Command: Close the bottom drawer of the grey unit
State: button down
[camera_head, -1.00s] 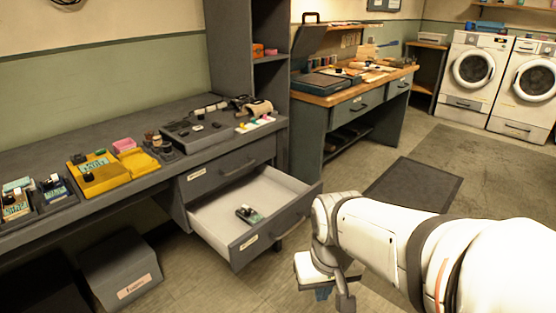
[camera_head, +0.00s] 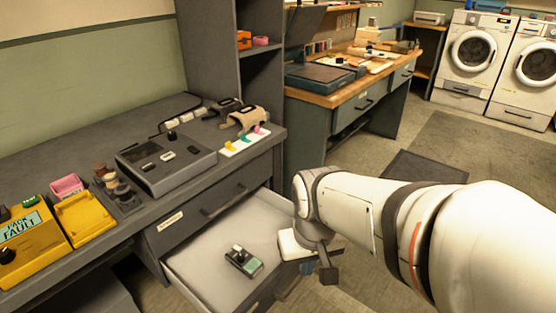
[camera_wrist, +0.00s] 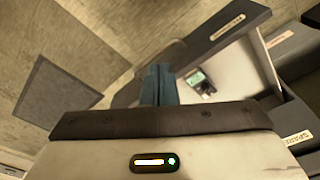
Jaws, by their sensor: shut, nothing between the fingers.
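The bottom drawer (camera_head: 205,268) of the grey unit (camera_head: 150,265) is pulled out, its pale inside showing. A small green-and-grey device (camera_head: 243,262) lies in it and also shows in the wrist view (camera_wrist: 201,83). The closed drawer (camera_head: 215,197) above it is flush with the unit. My gripper (camera_head: 305,268) is shut and empty, just outside the open drawer's front. In the wrist view, its blue fingers (camera_wrist: 158,84) overlap the line of the drawer front (camera_wrist: 228,30); I cannot tell whether they touch it. My arm hides part of the drawer front in the head view.
The grey worktop holds a yellow tester (camera_head: 30,238), a grey console (camera_head: 165,158) and small parts. A wooden-topped bench (camera_head: 340,92) and washing machines (camera_head: 472,55) stand farther back. A dark mat (camera_head: 425,175) lies on otherwise open floor.

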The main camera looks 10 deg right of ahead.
jog(key=shift+a, duration=0.15)
jog(key=w+d+f+m+t+y+p, duration=0.35)
jog(key=d+m, duration=0.65)
jog(key=m, duration=0.4)
jog(key=w+d+f+m+t+y+p, duration=0.25)
jog(key=w+d+m+p, duration=0.2)
jog(key=d+m, duration=0.75)
jog(key=w+a+f+m+b, duration=0.2)
jog(key=w+a+f, duration=0.3)
jog(key=w+a, duration=0.3)
jog(key=shift+w+a+f+m+b, duration=0.3)
jog(key=shift+w+a+f, duration=0.05)
jog(key=shift+a+f, duration=0.05)
